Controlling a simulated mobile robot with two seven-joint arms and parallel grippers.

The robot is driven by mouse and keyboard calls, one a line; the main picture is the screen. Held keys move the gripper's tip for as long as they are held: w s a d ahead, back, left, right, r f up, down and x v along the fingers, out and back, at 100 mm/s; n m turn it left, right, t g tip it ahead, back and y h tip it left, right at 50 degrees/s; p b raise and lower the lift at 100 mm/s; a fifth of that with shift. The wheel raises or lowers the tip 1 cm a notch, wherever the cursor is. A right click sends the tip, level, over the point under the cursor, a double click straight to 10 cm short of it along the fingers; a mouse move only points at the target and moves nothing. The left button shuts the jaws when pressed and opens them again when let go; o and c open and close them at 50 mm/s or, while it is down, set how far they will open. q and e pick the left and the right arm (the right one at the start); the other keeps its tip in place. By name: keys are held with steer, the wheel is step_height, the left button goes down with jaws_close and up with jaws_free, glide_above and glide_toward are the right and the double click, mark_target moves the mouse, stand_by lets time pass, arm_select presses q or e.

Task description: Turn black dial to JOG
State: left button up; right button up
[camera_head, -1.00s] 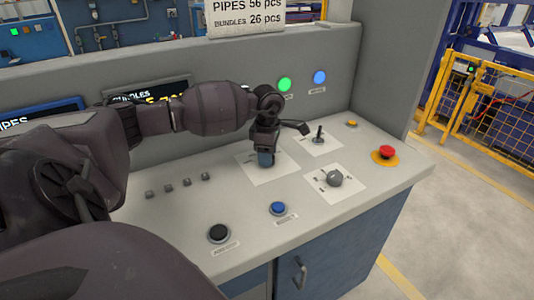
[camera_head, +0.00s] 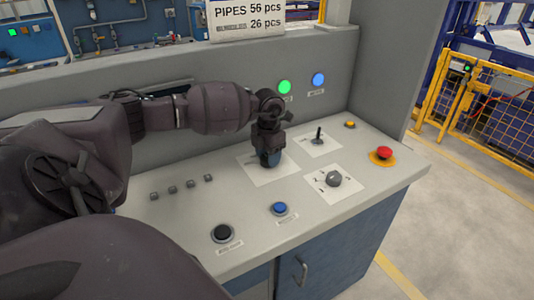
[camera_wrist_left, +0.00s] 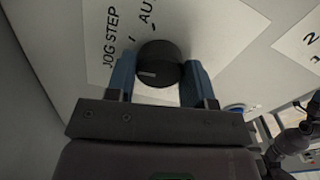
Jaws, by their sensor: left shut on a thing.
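The black dial (camera_wrist_left: 158,64) sits on a white label plate on the grey console, between the two blue fingertips of my left gripper (camera_wrist_left: 158,80) in the left wrist view. The fingers are shut on the dial from both sides. A pale mark on the dial points toward the left of that view, roughly on the side of the JOG lettering (camera_wrist_left: 108,66). STEP and a cut-off "AU" are also printed there. In the head view my left gripper (camera_head: 269,161) points down onto the plate (camera_head: 262,174) and hides the dial. My right gripper is not in view.
A black lever (camera_head: 318,135), a grey knob (camera_head: 334,179) and a red emergency button (camera_head: 384,153) stand right of the gripper. A blue button (camera_head: 280,208), a black button (camera_head: 222,233) and several small switches lie in front and left. A wall panel rises behind.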

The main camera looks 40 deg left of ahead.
arm_select(q)
steer(key=shift+n, duration=1)
steer(key=shift+p, duration=0.3)
steer(key=o, duration=0.9)
